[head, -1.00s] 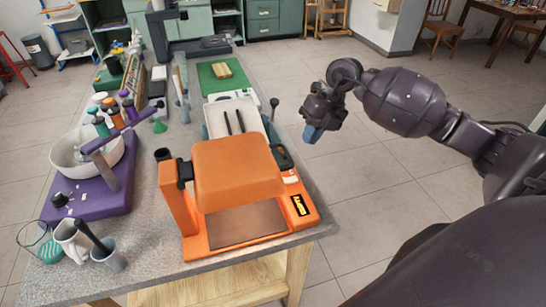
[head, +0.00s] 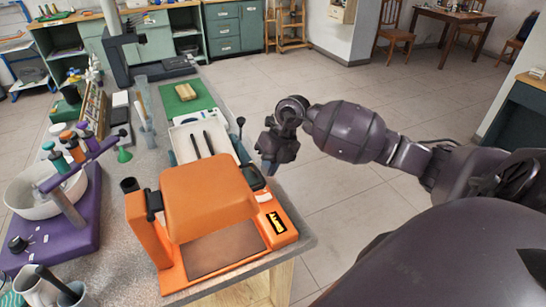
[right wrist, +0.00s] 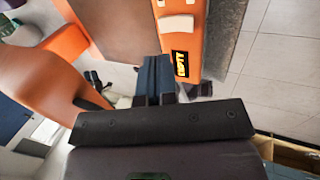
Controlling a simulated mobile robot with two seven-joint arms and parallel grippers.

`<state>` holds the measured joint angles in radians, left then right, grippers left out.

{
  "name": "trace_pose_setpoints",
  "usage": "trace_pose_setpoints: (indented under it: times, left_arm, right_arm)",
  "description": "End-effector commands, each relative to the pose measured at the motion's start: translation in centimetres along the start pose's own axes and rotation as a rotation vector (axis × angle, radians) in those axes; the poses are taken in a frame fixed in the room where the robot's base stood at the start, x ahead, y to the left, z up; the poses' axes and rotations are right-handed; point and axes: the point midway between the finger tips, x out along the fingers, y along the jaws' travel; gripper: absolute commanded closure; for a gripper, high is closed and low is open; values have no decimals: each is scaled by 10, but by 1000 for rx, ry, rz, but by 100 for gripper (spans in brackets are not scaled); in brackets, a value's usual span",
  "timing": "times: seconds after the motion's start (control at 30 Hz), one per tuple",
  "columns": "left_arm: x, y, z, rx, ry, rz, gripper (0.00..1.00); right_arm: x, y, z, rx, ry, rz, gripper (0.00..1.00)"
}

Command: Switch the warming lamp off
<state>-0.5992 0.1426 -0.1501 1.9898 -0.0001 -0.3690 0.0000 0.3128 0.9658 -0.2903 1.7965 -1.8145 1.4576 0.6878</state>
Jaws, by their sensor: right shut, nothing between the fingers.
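The orange machine with a broad hood over a brown plate, which looks like the warming lamp (head: 207,200), stands at the near end of the grey bench. Its base carries a black and yellow label (head: 276,222) and small white switch-like parts; one white switch (right wrist: 176,25) shows beside the label in the right wrist view. Whether it is on or off I cannot tell. My right gripper (head: 270,167) is just beyond the machine's right side, pointing down. Its fingers (right wrist: 152,78) are shut and empty, apart from the switch in the picture. My left gripper is out of view.
A white tray with two dark tools (head: 185,131) lies behind the machine, and a green board (head: 188,98) beyond it. A purple stand with a white bowl (head: 45,195) is at left. Open floor (head: 345,205) lies right of the bench.

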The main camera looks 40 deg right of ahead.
Motion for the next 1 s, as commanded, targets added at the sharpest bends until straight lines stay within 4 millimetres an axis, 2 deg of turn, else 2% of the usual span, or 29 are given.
trace_pose_setpoints:
  times: [0.2,0.43,0.63,1.0]
  left_arm:
    - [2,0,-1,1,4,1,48]
    - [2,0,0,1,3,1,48]
    - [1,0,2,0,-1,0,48]
    - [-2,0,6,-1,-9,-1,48]
  right_arm:
    - [40,0,-1,2,2,2,100]
    - [69,0,0,0,1,1,100]
    - [79,0,0,1,0,0,100]
    - [80,0,0,-1,0,-3,100]
